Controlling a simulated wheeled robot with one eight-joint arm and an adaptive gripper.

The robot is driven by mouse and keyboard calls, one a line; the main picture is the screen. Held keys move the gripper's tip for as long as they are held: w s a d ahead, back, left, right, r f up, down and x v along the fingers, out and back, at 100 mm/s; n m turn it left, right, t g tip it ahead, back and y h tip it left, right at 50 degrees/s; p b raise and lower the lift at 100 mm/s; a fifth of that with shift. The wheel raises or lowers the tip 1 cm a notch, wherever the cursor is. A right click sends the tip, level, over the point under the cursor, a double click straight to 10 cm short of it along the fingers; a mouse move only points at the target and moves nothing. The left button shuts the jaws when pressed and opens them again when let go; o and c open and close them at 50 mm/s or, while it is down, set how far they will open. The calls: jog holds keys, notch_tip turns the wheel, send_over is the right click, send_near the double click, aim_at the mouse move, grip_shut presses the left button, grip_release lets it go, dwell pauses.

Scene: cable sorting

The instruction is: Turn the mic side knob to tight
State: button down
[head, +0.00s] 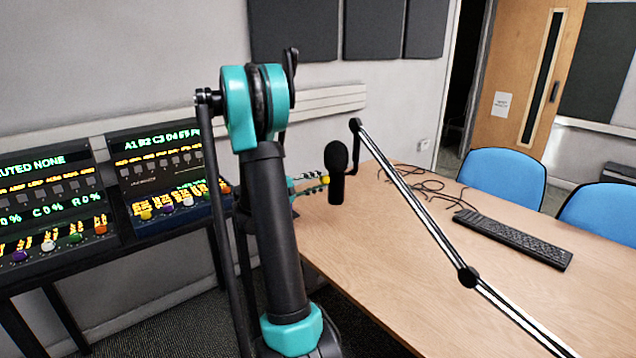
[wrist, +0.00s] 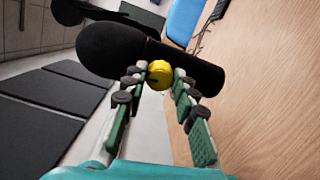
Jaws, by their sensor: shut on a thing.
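A black microphone (head: 337,170) hangs upright from a boom arm above the near left part of the table in the head view. It also crosses the upper part of the wrist view (wrist: 115,50). Its side knob is yellow (wrist: 159,73) with a dark slot or mark, and it shows as a small yellow spot in the head view (head: 324,180). My gripper (wrist: 160,77) has its green fingers on either side of the knob, with the tips close against it and near the mic body.
The boom arm (head: 420,200) runs diagonally over the wooden table (head: 400,290). A black keyboard (head: 513,238) and loose cables (head: 430,187) lie on the table. Blue chairs (head: 503,178) stand behind it. Mixer panels (head: 165,170) with coloured knobs stand at the left.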

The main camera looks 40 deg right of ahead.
jog(key=shift+m, duration=0.8)
jog(key=c, duration=1.2)
grip_release()
jog(key=shift+a, duration=0.15)
jog(key=w+a, duration=0.1)
jog(key=a, duration=1)
jog(key=shift+a, duration=0.35)
